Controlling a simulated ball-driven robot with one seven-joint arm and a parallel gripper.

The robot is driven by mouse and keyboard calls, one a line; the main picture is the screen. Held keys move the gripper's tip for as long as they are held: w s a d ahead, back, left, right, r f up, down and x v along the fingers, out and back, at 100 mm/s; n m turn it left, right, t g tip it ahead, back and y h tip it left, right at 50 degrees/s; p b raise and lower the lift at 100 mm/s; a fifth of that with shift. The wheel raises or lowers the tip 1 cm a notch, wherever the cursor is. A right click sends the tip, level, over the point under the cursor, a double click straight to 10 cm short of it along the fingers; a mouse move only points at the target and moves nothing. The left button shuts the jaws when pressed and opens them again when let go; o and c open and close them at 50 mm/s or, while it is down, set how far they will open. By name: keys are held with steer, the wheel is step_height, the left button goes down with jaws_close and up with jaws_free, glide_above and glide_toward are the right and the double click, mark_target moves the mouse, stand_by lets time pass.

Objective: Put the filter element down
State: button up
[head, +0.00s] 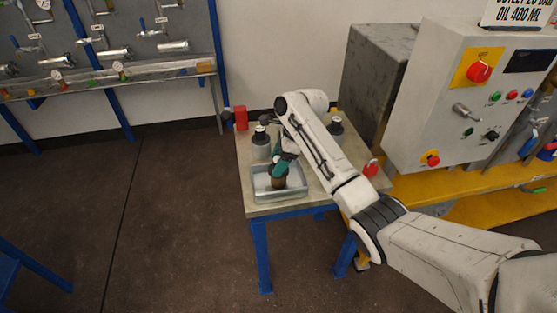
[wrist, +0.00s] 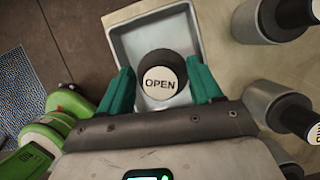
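The filter element (wrist: 161,73) is a dark round piece with a pale end marked "OPEN". It also shows as a brown cylinder (head: 278,179) in the head view. It is upright, over or in the grey rectangular tray (head: 299,193) on the small table. The tray's rim (wrist: 117,30) surrounds it in the wrist view. My gripper (head: 284,165) comes down from above in the head view. Whether the element's lower end touches the tray floor is hidden.
Grey vessels with dark tops stand near the tray, one behind (head: 261,147) and one to the right (head: 335,127). A red can (head: 241,117) stands at the table's back left corner, a red-topped item (head: 371,168) at its right edge. A control cabinet (head: 445,100) stands right.

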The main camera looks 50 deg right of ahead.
steer(key=shift+r, duration=0.1)
steer(key=p+v, duration=0.1)
steer(key=v, duration=1.1)
